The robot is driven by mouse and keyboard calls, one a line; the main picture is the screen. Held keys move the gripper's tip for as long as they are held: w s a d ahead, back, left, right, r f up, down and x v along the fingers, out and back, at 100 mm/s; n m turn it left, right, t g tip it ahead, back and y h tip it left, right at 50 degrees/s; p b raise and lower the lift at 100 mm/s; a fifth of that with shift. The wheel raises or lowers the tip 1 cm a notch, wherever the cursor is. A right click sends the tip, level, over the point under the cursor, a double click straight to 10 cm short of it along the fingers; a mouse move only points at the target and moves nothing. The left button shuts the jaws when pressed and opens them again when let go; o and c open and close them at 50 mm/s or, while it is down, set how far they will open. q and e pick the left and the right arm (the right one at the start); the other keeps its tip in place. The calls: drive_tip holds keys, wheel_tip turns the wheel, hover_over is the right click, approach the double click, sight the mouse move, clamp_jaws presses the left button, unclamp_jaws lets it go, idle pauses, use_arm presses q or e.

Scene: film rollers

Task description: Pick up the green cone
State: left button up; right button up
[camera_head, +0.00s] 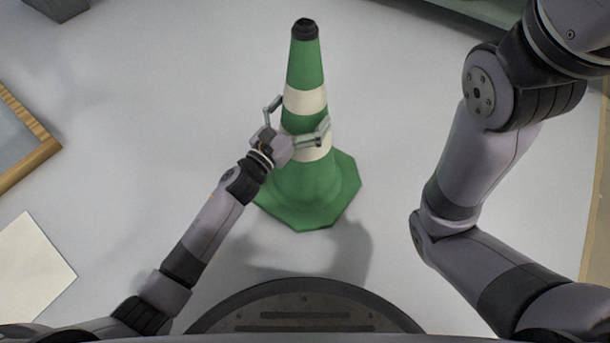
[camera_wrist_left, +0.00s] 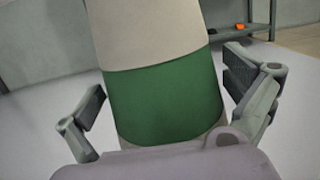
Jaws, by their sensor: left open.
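The green cone (camera_head: 310,189) stands upright on the pale floor in the head view, with white bands, a black tip and an eight-sided base. My left gripper (camera_head: 298,120) is open at the cone's lower middle, one finger on each side of it. In the left wrist view, the cone's green and white body (camera_wrist_left: 165,100) fills the middle between the spread fingers of my left gripper (camera_wrist_left: 165,100). A gap shows between the left finger and the cone; the right finger is closer to it. My right arm is at the right of the head view, but its gripper is out of view.
A wood-framed grey panel (camera_head: 42,150) is at the left edge, with a pale sheet (camera_head: 32,268) below it. A grey object (camera_head: 60,8) is at the top left. In the left wrist view, a shelf (camera_wrist_left: 258,28) with an orange item stands behind. The floor around the cone is clear.

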use_arm(q)
drive_tip(key=shift+w+d+r, duration=0.15)
drive_tip(key=shift+w+d, duration=0.15)
drive_tip(key=shift+w, duration=0.15)
drive_tip(key=shift+c, duration=0.6)
drive_tip(key=c, duration=1.7)
drive_tip(key=shift+r, duration=0.25)
drive_tip(key=shift+c, duration=0.3)
